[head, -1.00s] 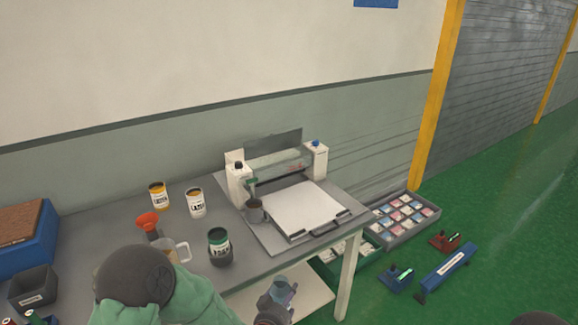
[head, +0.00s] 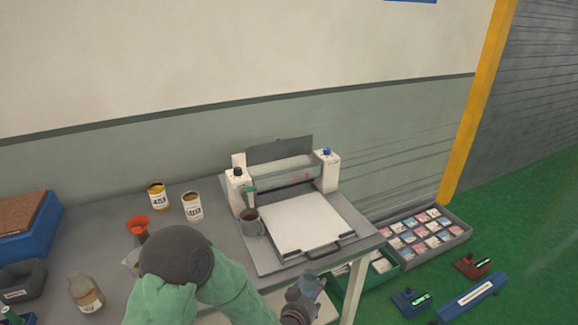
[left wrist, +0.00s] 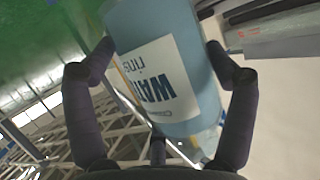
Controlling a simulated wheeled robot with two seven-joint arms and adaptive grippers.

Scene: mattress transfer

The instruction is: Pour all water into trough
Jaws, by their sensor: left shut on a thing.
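My left gripper (head: 302,296) is shut on a translucent blue water bottle (head: 314,284) in front of the table's front edge. In the left wrist view the bottle (left wrist: 175,60) fills the space between the fingers, with a white label reading "WAT..." in blue, seen upside down. The water level cannot be made out. A press with rollers (head: 283,172) stands on the table, to the upper left of the bottle and apart from it. I cannot tell which part is the trough. My right gripper is out of view.
Trays of packets (head: 420,236) lie on the floor at right.

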